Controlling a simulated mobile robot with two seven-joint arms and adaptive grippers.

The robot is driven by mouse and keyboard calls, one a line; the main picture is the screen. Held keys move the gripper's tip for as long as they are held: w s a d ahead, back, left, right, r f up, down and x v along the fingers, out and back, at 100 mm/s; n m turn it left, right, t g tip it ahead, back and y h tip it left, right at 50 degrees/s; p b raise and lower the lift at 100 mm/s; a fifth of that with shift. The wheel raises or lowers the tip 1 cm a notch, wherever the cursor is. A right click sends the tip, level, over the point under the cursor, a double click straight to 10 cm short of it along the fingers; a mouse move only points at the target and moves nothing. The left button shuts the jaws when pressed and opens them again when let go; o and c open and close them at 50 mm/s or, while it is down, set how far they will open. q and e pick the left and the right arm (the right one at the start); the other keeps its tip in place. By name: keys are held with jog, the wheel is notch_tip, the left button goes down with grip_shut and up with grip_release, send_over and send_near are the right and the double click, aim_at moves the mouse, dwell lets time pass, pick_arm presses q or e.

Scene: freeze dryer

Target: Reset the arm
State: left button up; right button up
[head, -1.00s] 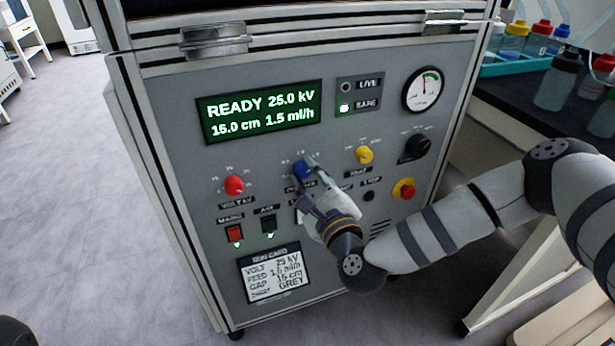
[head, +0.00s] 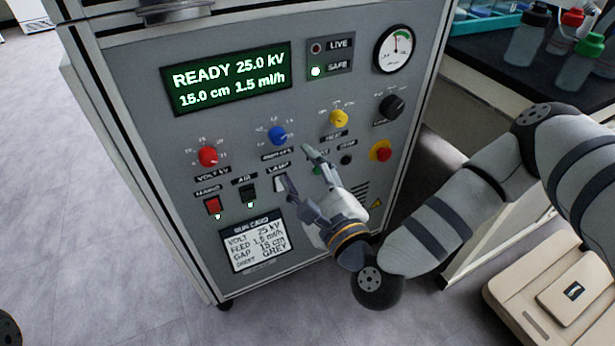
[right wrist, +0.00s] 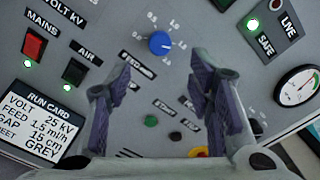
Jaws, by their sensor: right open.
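My right gripper (head: 298,168) is open and empty in front of the grey control panel (head: 150,150), below the blue knob (head: 277,136). In the right wrist view, its two fingers (right wrist: 162,95) stand wide apart with the panel between and beyond them. The blue knob (right wrist: 160,43) is above and between the fingertips there, apart from them. My right arm (head: 460,205) reaches in from the right in the head view. My left gripper does not show.
The panel carries a green display (head: 232,78), a red knob (head: 208,156), a yellow knob (head: 339,118), a black knob (head: 391,105), a gauge (head: 396,48), a red-and-yellow button (head: 381,150) and a run card (head: 257,240). Bottles (head: 528,40) stand on the dark bench at right. Floor is clear at left.

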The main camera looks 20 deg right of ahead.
jog(key=s, duration=0.3)
jog(key=s+a+f+n+g+y+p, duration=0.3)
jog(key=s+a+f+n+g, duration=0.25)
jog(key=s+n, duration=0.35)
jog(key=s+a+f+n+g+y+p, duration=0.2)
jog(key=s+a+f+n+g+p, duration=0.3)
jog(key=s, duration=0.5)
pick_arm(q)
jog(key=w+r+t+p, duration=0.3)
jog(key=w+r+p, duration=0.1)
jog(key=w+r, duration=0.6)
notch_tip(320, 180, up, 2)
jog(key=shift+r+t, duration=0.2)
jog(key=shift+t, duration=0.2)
pick_arm(e)
jog(key=s+d+r+n+g+h, duration=0.1)
jog(key=s+d+n+g, duration=0.4)
jog(key=s, duration=0.5)
jog(key=s+d+r+n+g+h, duration=0.1)
jog(key=s+d+n+g+h, duration=0.3)
jog(key=s+d+n, duration=0.4)
jog(key=s+d+g, duration=0.1)
jog(key=s+d, duration=0.1)
jog(key=s, duration=0.1)
jog(key=shift+s+d+r+h, duration=0.2)
jog(key=shift+d+h, duration=0.1)
